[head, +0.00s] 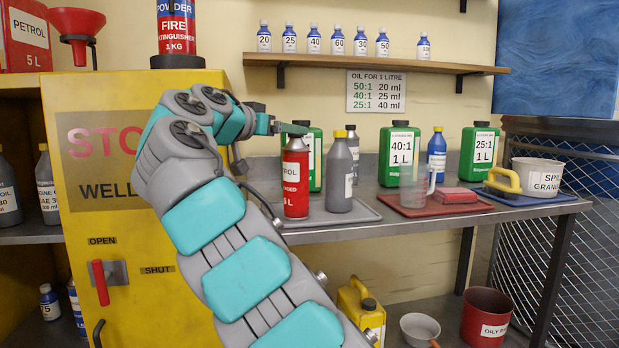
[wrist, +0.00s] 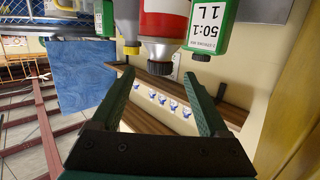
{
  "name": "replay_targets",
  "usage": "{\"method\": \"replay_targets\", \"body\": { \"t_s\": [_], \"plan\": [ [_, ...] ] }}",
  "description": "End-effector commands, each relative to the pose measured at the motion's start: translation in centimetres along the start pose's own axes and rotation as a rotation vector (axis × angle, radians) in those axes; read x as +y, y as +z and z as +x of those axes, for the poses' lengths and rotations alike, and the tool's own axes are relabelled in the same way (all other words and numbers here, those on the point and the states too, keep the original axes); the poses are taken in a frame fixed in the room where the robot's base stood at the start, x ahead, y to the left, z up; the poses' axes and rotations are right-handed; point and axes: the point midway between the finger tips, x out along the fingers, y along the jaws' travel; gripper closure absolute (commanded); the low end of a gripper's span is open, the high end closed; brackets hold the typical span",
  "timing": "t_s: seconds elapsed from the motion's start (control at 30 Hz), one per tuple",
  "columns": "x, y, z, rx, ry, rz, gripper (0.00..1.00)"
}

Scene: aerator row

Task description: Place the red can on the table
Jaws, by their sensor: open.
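A red can (head: 296,184) with a dark cap and a white label stands upright on a grey tray (head: 338,217) on the grey table (head: 400,229). My gripper (head: 290,128) is open at the can's top in the head view. In the wrist view, which is upside down, the red can (wrist: 164,22) is seen with its cap towards my open gripper (wrist: 161,75). The fingers look spread either side of the cap line, not closed on it. Whether they touch the can cannot be told.
A grey bottle (head: 339,178) stands close right of the can, and a green 50:1 container (head: 315,160) behind it. A red tray (head: 432,206) with a jug is further right. The wall shelf (head: 380,62) is above; a yellow cabinet (head: 85,215) is left.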

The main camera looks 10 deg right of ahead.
Motion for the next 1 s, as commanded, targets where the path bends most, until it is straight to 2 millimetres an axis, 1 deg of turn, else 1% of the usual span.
{"method": "replay_targets", "body": {
  "t_s": [0.13,0.37,0.63,0.73,0.9,1.0],
  "plan": [
    [0.0,0.0,1.6,-0.001,0.001,0.000,0.22],
    [0.2,0.2,3.5,-0.002,0.004,0.000,0.22],
    [0.1,0.5,7.2,-0.003,0.003,-0.001,0.22],
    [0.1,0.6,7.6,-0.002,0.002,-0.001,0.22],
    [0.1,0.5,7.6,-0.001,0.002,0.000,0.23],
    [0.1,0.5,7.5,0.000,0.001,0.000,0.34]
  ]
}}
